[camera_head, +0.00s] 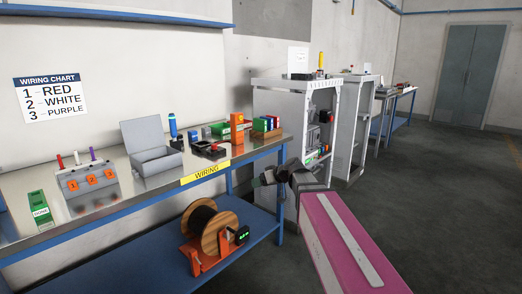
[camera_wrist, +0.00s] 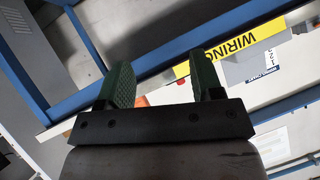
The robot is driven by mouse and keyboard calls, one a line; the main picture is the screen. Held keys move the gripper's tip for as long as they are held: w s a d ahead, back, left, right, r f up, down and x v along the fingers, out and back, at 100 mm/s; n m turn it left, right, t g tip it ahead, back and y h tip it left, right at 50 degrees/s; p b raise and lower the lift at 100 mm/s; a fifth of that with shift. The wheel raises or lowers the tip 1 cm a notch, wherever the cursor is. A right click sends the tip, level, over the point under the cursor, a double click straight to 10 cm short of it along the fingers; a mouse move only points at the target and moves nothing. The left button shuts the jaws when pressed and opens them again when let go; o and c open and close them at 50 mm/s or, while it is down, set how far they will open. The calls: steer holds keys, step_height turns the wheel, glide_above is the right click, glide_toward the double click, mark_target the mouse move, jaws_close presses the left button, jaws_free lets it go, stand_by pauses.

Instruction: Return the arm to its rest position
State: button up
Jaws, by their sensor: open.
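My gripper (camera_wrist: 165,85) shows in the wrist view with its two green-padded fingers apart and nothing between them. In the head view my pink and grey arm stretches from the lower right toward the workbench, and its dark end, my gripper (camera_head: 257,182), is beside the bench's right end, below the tabletop level in the picture. In the wrist view a blue bench edge and the yellow WIRING label (camera_wrist: 228,47) lie beyond the fingers.
The workbench (camera_head: 150,198) holds a grey box (camera_head: 155,160), a numbered holder (camera_head: 88,183) with coloured sticks, and several small items. A cable spool (camera_head: 208,228) stands on the lower shelf. A grey cabinet (camera_head: 283,100) stands close behind my arm. The floor (camera_head: 440,190) at right is clear.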

steer(key=s+d+f+m+g+h, duration=0.2)
steer(key=s+d+f+m+h, duration=0.2)
steer(key=s+d+f, duration=0.5)
steer(key=s+d+f+m+g+h, duration=0.3)
steer(key=s+d+f+h, duration=0.2)
steer(key=f, duration=0.9)
steer(key=s+d, duration=0.3)
steer(key=d, duration=0.1)
steer(key=shift+s+m+h, duration=0.4)
steer(key=shift+d, duration=0.1)
